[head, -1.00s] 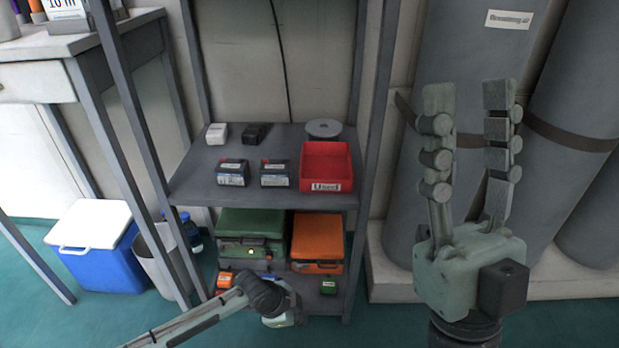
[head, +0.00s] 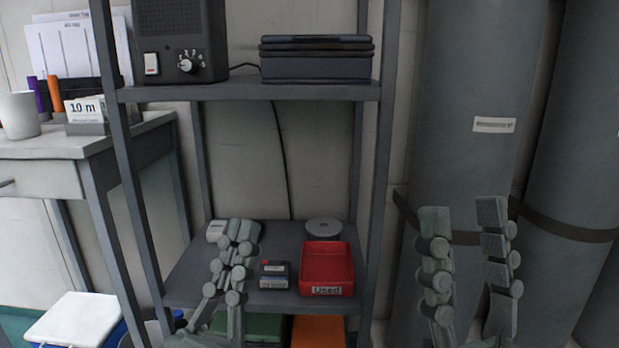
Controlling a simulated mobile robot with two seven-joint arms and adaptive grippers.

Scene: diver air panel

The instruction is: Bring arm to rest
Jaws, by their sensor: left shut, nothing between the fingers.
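My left gripper (head: 237,235) stands upright in front of the middle shelf, its fingers together and nothing between them. It covers part of the shelf and some of the small boxes there. My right gripper (head: 462,215) points up at the right, in front of the grey cylinders. Its two fingers are spread wide apart with nothing between them. Both wrists are cut off by or close to the bottom edge.
The shelf rack (head: 375,150) holds a radio-like box (head: 180,40) and a dark case (head: 317,65) above. A red bin (head: 326,268) marked "Used", a grey disc (head: 323,228) and small dark boxes (head: 274,276) are below. Large cylinders (head: 470,90) stand right; a desk (head: 60,145) is left.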

